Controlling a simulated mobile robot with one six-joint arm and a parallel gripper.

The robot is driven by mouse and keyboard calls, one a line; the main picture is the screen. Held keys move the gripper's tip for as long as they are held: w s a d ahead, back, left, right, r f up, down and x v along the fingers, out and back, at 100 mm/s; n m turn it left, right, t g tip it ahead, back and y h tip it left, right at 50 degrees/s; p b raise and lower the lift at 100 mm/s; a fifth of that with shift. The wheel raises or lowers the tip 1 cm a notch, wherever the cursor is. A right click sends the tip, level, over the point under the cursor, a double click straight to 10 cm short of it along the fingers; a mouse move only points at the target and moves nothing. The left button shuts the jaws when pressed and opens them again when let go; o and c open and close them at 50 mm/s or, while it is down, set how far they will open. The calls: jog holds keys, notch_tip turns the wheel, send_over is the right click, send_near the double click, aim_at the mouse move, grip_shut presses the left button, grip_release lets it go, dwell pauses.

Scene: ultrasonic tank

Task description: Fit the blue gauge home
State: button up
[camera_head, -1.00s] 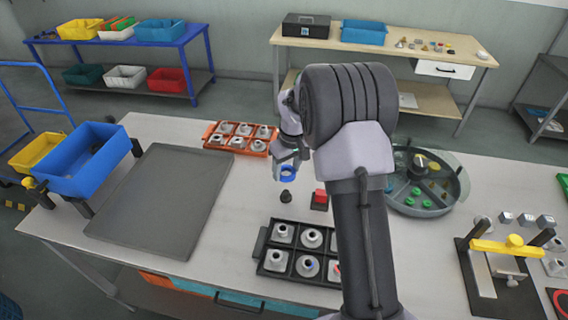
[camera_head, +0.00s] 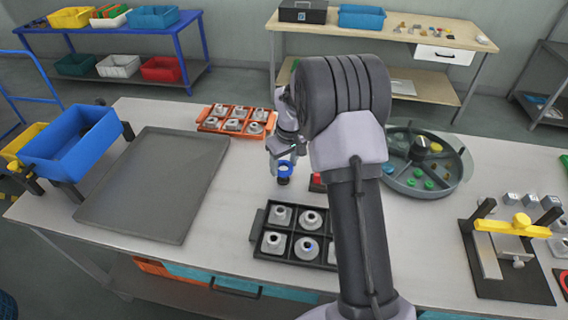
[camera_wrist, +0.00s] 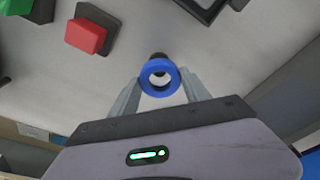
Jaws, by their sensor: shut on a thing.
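The blue gauge (camera_head: 285,169) is a short blue ring with an open centre; it also shows in the wrist view (camera_wrist: 159,78). My gripper (camera_head: 284,164) is shut on it, with one finger at each side of the ring in the wrist view (camera_wrist: 159,84). A small black post (camera_head: 283,181) stands on the table directly below the ring in the head view. In the wrist view the post (camera_wrist: 159,56) shows just beyond the ring's far edge, partly hidden. I cannot tell whether the ring touches the post or sits above it.
A black tray with grey fittings (camera_head: 262,240) lies in front. An orange tray (camera_head: 204,124) lies behind left, a round divided tray (camera_head: 456,180) at right. A grey mat (camera_head: 150,190) lies at left.

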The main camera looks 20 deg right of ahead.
aim_at(284, 172)
jog(key=shift+f+b, duration=1.2)
jog(key=shift+f, duration=0.7)
dwell(2.8)
jog(key=o, duration=1.7)
jog(key=shift+o, duration=0.2)
notch_tip(284, 172, up, 17)
jog(key=s+p, duration=0.2)
jog(key=p, duration=0.3)
jog(key=shift+s+d+r, duration=0.15)
jog(key=shift+s+d, duration=0.1)
jog(key=shift+s, duration=0.05)
jog(key=s+a+r+m+t+b, duration=0.25)
jog(key=s+a+r+b, duration=0.35)
jog(key=s+a, duration=0.55)
jog(key=s+a+f+m+b, duration=0.1)
jog(key=s+a+m, duration=0.1)
jog(key=s, duration=0.7)
jog(key=s+a+f+m+t+y, duration=0.1)
jog(key=s+a+m, duration=0.1)
jog(key=s, duration=0.6)
jog(key=shift+s+a+f+y+b, duration=0.3)
jog(key=shift+s+a+f+b, duration=0.05)
jog(key=shift+f+b, duration=0.05)
